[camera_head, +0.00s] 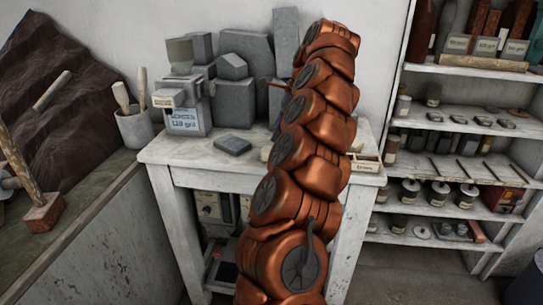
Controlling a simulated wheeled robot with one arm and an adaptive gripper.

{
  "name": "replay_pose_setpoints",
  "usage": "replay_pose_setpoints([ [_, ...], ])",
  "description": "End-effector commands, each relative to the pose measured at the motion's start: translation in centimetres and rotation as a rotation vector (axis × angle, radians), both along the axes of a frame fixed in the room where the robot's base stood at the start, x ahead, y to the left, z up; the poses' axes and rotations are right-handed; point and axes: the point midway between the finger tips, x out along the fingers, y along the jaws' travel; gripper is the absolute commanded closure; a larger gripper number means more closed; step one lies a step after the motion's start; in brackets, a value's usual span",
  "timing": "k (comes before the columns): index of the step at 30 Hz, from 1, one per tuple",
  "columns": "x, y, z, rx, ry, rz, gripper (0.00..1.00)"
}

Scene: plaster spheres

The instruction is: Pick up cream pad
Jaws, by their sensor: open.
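A small cream block (162,98), which looks like the cream pad, sits at the front left of a grey box (187,122) labelled "120 grit". The box stands on the left part of the white table (185,158). A flat dark grey-green pad (233,145) lies on the table to the right of the box. My copper-coloured arm rises in front of the table's right part, apart from the cream block in the picture. My gripper does not show; the arm hides what is behind it.
Grey blocks (235,102) crowd the back of the table. A pot with brushes (135,128) stands left of the box. A small tray (366,163) lies at the table's right edge, partly behind my arm. Shelves (450,125) with jars stand at right. The table's front left is clear.

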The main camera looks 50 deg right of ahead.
Motion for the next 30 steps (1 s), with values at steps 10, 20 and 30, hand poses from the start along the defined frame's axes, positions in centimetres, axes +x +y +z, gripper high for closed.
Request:
replay_pose_setpoints([
  [10, -0.3, -0.9, -1.5, 0.016, 0.013, -0.065, 0.24],
  [20, 0.3, -0.5, -2.9, 0.013, 0.013, -0.063, 0.24],
  [30, 1.0, 0.2, -4.4, 0.015, 0.012, -0.060, 0.24],
])
